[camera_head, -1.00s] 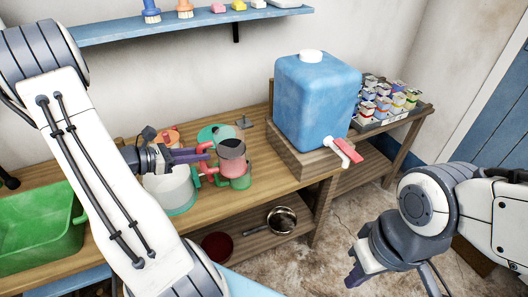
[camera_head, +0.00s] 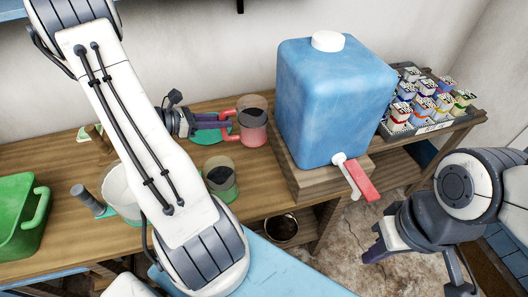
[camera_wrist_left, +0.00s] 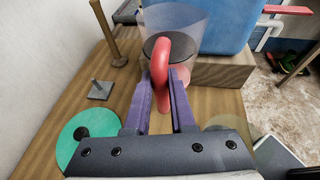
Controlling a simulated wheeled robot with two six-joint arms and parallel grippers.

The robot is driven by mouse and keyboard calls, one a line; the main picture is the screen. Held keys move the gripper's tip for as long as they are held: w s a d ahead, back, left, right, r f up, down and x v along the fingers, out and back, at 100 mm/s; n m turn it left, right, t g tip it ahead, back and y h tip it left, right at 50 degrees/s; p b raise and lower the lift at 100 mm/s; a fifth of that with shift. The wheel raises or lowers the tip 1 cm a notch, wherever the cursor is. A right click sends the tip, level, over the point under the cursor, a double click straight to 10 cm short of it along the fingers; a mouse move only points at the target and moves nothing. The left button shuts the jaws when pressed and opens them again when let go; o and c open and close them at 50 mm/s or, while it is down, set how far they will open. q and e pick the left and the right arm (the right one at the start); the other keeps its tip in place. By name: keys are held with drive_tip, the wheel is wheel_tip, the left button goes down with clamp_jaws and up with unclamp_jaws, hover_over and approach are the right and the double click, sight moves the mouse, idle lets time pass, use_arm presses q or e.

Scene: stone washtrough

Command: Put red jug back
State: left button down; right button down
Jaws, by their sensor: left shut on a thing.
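The red jug (camera_head: 254,125) is see-through, with a dark inside and a red handle. It is at the back of the wooden table, just left of the blue water container. My left gripper (camera_head: 229,121) is shut on its handle; the left wrist view shows the red handle (camera_wrist_left: 160,68) between the purple fingers (camera_wrist_left: 162,98). The jug looks upright; I cannot tell whether its base touches the table. My right gripper (camera_head: 375,249) hangs at the right, away from the table, and its jaw opening is unclear.
The blue container (camera_head: 335,105) with a red-handled tap stands on a wooden block (camera_head: 318,180). A green jug (camera_head: 221,180), a white bucket (camera_head: 121,192), a green basin (camera_head: 18,220) and a teal disc (camera_head: 208,136) are to the left. A packet tray (camera_head: 430,128) is at right.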

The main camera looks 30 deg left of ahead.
sight(225, 135)
use_arm(q)
drive_tip(key=f, duration=0.4)
drive_tip(key=w+f, duration=0.1)
drive_tip(key=f, duration=0.1)
drive_tip(key=shift+f, duration=0.15)
wheel_tip(225, 135, down, 4)
drive_tip(key=shift+s+f+p, duration=0.1)
drive_tip(key=shift+f+p, duration=0.1)
drive_tip(key=shift+p, duration=0.15)
use_arm(e)
drive_tip(key=shift+w+r, duration=0.15)
drive_tip(key=shift+w, duration=0.25)
use_arm(q)
drive_tip(key=shift+f, duration=0.2)
drive_tip(key=c, duration=0.8)
unclamp_jaws()
drive_tip(key=shift+o, duration=0.2)
